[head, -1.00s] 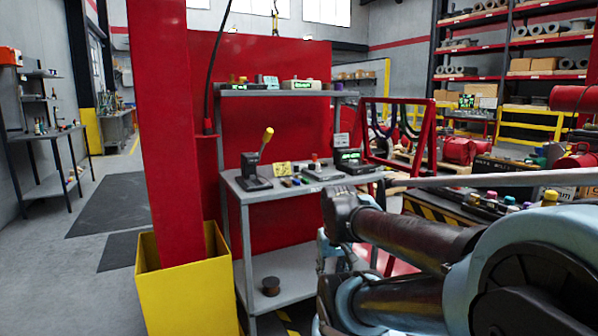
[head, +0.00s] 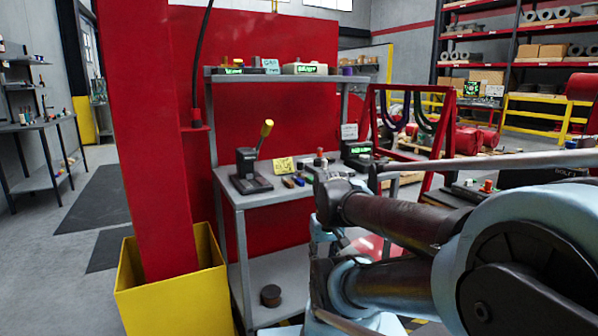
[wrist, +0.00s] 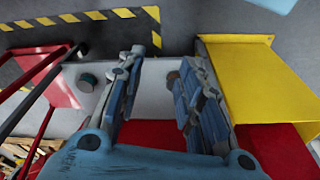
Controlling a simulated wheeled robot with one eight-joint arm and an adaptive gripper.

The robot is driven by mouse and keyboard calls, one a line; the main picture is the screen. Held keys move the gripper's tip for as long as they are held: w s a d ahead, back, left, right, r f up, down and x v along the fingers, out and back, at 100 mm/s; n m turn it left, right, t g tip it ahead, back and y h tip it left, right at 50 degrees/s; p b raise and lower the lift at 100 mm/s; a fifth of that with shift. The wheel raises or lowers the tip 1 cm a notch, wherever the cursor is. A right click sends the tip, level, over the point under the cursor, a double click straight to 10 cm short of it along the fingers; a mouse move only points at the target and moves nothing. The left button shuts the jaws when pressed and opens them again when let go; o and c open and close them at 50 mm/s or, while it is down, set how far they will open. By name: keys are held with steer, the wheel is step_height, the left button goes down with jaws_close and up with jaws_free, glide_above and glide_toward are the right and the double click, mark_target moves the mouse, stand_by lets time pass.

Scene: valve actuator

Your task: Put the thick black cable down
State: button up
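Dark cables (head: 425,112) hang in loops on a red frame (head: 374,112) beyond the bench in the head view. Another black cable (head: 201,62) hangs down in front of the red panel beside the red post. I cannot tell which of these is the thick black cable. My gripper (wrist: 163,56) shows in the wrist view with its two blue-grey fingers apart. No cable shows between them; a pale grey surface shows through the gap. In the head view my arm hides part of the bench's right end.
A grey bench (head: 228,190) carries a lever unit (head: 250,172) and small devices. A yellow bin (head: 180,300) stands around the red post (head: 152,140); a yellow bin (wrist: 243,85) also shows right of my gripper.

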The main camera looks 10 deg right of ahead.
steer(key=shift+o, duration=1.4)
steer(key=shift+s+r, duration=0.2)
steer(key=shift+r, duration=0.05)
steer(key=w+r+t, duration=0.1)
steer(key=w+r, duration=1.5)
steer(key=w, duration=0.3)
steer(key=w+r+t, duration=0.1)
steer(key=w+r, duration=1.4)
steer(key=w, duration=0.4)
glide_above(300, 164)
steer(key=shift+n, duration=0.4)
step_height(300, 164, down, 10)
steer(key=shift+s+f, duration=0.1)
steer(key=shift+f, duration=0.15)
steer(key=shift+s+x, duration=0.15)
steer(key=shift+x, duration=1.3)
steer(key=shift+s+x, duration=0.2)
steer(key=shift+x, duration=1.25)
steer(key=shift+d+f, duration=0.1)
steer(key=shift+c, duration=0.5)
steer(key=c, duration=1)
